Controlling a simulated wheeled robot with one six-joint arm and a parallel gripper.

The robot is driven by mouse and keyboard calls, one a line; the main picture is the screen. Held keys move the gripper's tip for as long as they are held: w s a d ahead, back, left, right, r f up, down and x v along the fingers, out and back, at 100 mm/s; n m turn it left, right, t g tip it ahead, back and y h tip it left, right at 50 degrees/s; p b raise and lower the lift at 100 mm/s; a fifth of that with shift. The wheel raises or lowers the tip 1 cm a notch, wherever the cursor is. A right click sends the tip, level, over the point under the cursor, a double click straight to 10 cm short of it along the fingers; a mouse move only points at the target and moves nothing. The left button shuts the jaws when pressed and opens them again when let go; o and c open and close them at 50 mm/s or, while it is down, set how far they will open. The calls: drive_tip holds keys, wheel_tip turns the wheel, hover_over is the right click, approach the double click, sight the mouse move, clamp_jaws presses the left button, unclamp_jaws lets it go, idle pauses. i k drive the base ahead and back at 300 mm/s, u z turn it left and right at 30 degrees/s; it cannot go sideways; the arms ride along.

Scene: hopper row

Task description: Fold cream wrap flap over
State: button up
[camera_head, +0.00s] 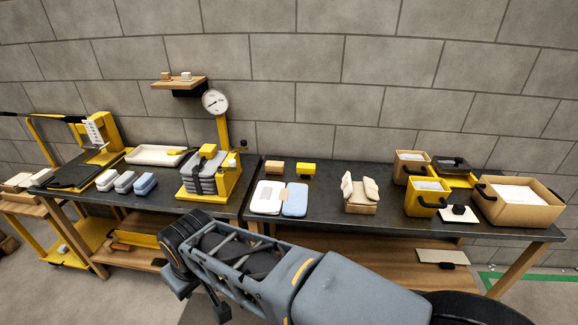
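A small tan block or box with cream padded flaps (359,191) stands on the right-hand dark table. One cream flap rises at its left and another leans at its right, so they stand apart with a gap between them. This looks like the cream wrap. My gripper (201,299) is low in front of the tables, left of and well away from the wrap. Its dark end parts point down, and nothing is visibly held. Whether it is open or shut is unclear.
A white and blue pad pair (294,200) lies left of the wrap. Yellow-fronted bins (427,199) and a large tan bin (515,207) stand right. A yellow press with a dial (214,103) holds grey pads on the left table. My arm crosses the table's front.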

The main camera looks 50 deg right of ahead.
sight(346, 186)
drive_tip(key=z, duration=0.5)
drive_tip(key=k, duration=0.6)
drive_tip(key=z, duration=1.35)
drive_tip(key=i, duration=0.9)
drive_tip(key=u, duration=0.25)
